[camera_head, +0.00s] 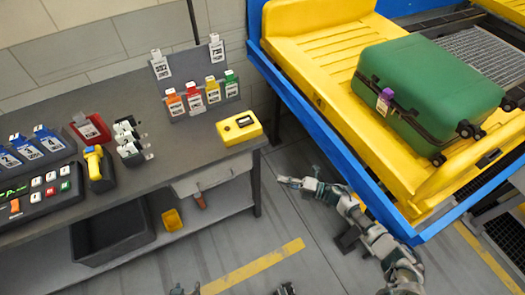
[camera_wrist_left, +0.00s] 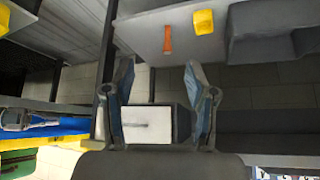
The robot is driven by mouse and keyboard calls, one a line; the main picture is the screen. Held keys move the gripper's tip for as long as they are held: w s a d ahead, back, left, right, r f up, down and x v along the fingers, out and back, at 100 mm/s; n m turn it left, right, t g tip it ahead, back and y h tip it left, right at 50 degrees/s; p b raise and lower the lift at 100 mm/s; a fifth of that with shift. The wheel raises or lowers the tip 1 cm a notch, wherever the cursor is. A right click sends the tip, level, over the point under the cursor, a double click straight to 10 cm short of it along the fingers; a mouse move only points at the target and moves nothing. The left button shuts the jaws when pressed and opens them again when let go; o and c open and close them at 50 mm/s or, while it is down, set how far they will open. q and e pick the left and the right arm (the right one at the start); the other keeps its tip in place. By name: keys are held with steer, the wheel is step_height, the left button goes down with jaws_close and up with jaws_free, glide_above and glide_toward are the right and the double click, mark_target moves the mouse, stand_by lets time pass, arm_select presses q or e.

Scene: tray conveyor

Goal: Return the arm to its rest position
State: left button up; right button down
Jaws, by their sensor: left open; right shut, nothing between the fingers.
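My left gripper (camera_head: 234,289) shows only as two spread fingertips at the bottom edge of the head view, over the floor; the rest is out of frame. In the left wrist view its fingers (camera_wrist_left: 159,66) are wide apart, with nothing held between them. My right arm comes in from the lower right of the head view. My right gripper (camera_head: 287,181) is shut and empty, pointing left over the floor between the workbench (camera_head: 150,190) and the conveyor's blue frame (camera_head: 330,125). The right forearm passes close to the blue frame.
A green suitcase (camera_head: 420,85) with a purple tag (camera_head: 384,100) lies on the yellow tray (camera_head: 310,60). The workbench carries a yellow device (camera_head: 239,127), tag holders and scanners. A dark bin (camera_head: 110,232) stands on its lower shelf. Floor between bench and conveyor is free.

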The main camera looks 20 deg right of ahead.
arm_select(q)
steer(key=shift+f, duration=0.1)
arm_select(e)
steer(key=shift+f, duration=0.1)
